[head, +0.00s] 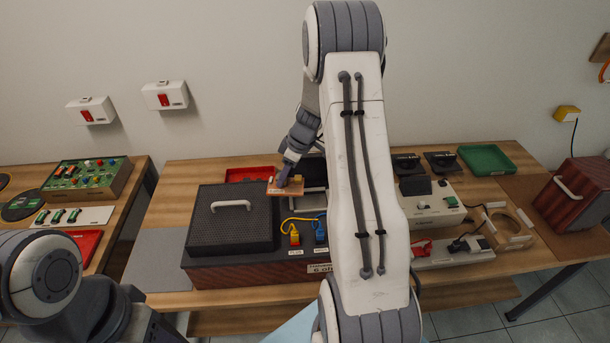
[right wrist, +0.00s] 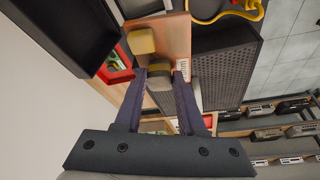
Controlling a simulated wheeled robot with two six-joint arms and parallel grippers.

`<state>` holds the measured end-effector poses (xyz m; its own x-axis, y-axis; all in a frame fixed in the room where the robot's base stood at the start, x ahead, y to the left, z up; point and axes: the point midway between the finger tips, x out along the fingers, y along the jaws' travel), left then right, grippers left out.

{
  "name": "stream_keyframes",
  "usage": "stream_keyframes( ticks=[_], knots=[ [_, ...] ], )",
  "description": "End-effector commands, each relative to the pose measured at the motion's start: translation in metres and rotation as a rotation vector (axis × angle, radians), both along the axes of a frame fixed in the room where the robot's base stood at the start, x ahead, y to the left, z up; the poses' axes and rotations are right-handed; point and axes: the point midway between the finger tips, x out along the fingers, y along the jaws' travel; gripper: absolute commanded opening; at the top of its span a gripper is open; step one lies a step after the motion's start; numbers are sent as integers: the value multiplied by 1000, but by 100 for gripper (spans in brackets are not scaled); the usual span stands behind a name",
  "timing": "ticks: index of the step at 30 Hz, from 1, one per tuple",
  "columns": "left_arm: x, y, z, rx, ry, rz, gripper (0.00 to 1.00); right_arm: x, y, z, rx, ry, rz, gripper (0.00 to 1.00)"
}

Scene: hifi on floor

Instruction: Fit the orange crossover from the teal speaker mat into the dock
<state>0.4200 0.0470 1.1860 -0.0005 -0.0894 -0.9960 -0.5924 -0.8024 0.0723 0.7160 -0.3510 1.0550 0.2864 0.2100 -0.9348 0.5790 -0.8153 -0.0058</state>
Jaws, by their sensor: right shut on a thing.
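The orange crossover (head: 284,188), a flat board with block-like parts on top, is in my right gripper (head: 287,179). It is above the open part of the dark wooden speaker cabinet, beside the grille lid. In the right wrist view the fingers (right wrist: 162,82) are shut on a dark part of the orange board (right wrist: 176,35). The open bay (head: 314,200) shows light rails right of the board; my right arm hides much of it. I cannot make out the dock clearly. A pale teal surface (head: 292,331) shows at the bottom. My left arm enters at lower left, its gripper out of sight.
The black grille lid (head: 230,222) with a white handle lies on the cabinet (head: 235,276). Yellow and blue plugs (head: 294,236) stand on its front ledge. A red tray (head: 250,174) lies behind. White devices (head: 432,205) and a green tray (head: 487,159) crowd the right side.

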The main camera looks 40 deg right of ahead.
Motion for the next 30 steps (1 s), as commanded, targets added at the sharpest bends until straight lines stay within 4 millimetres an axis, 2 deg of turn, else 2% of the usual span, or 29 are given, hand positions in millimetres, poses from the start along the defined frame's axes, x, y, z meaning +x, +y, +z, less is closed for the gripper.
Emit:
stream_keyframes(
  ticks=[1, 3, 6, 9, 24, 30],
  knots=[
    [0, 0, -2, 0, 0, 0, 50, -2, -24, -10, 5, -3, 23, 0],
    [0, 0, -2, 0, 0, 0, 50, -6, -47, -18, 9, -10, 67, 0],
    [0, 0, -3, 0, 0, 1, 50, -11, -68, -26, 11, -20, 109, 0],
    [0, 0, -3, 0, 0, 1, 50, -14, -77, -30, 13, -26, 134, 0],
    [0, 0, -5, 0, 0, 0, 50, -13, -77, -59, 13, -27, 142, 0],
    [0, 0, -5, 0, 0, 0, 50, -13, -77, -60, 12, -28, 142, 0]
  ],
)
